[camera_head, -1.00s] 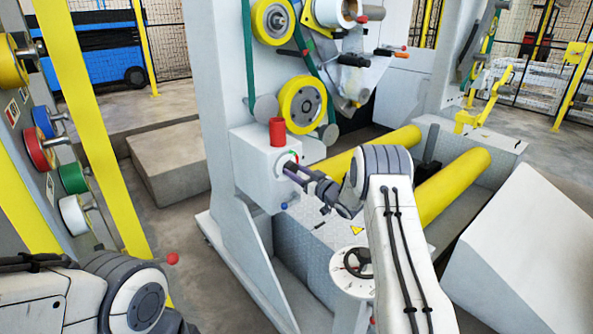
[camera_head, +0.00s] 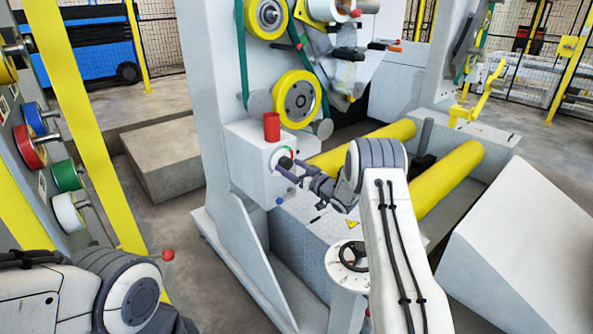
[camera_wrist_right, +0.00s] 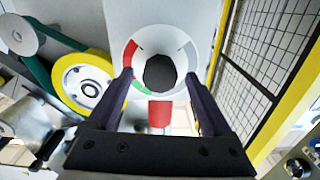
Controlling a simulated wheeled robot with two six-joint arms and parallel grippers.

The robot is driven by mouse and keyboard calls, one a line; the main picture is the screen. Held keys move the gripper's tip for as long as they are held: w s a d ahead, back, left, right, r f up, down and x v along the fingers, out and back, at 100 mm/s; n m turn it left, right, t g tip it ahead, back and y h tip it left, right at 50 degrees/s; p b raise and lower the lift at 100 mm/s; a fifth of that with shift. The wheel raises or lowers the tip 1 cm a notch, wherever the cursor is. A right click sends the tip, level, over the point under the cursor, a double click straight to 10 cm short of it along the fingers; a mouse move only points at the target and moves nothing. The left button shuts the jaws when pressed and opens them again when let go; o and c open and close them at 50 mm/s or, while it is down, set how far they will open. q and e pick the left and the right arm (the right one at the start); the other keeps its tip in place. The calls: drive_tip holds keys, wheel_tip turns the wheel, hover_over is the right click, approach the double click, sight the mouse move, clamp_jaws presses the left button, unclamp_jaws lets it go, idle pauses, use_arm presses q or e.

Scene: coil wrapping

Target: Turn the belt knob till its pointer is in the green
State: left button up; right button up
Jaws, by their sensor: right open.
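The belt knob (camera_head: 285,162) is a dark round knob on a pale dial on the front of a white box. In the right wrist view the knob (camera_wrist_right: 160,72) sits mid-dial, with a red arc and a green arc on the dial's left side. I cannot make out its pointer. My right gripper (camera_head: 288,168) is open in front of the dial. In the wrist view its two fingers (camera_wrist_right: 159,80) stand on either side of the knob, with a gap on both sides. My left arm shows at bottom left, but its gripper is out of view.
A red cylinder (camera_head: 271,127) stands on top of the white box (camera_head: 248,165). A yellow-rimmed wheel (camera_head: 297,98) is above it. A handwheel (camera_head: 353,256) and yellow rollers (camera_head: 447,180) lie to the right. A rack with coloured rolls (camera_head: 66,177) stands at left.

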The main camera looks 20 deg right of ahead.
drive_tip(key=v, duration=1)
drive_tip(key=shift+s, duration=0.15)
drive_tip(key=shift+d, duration=0.1)
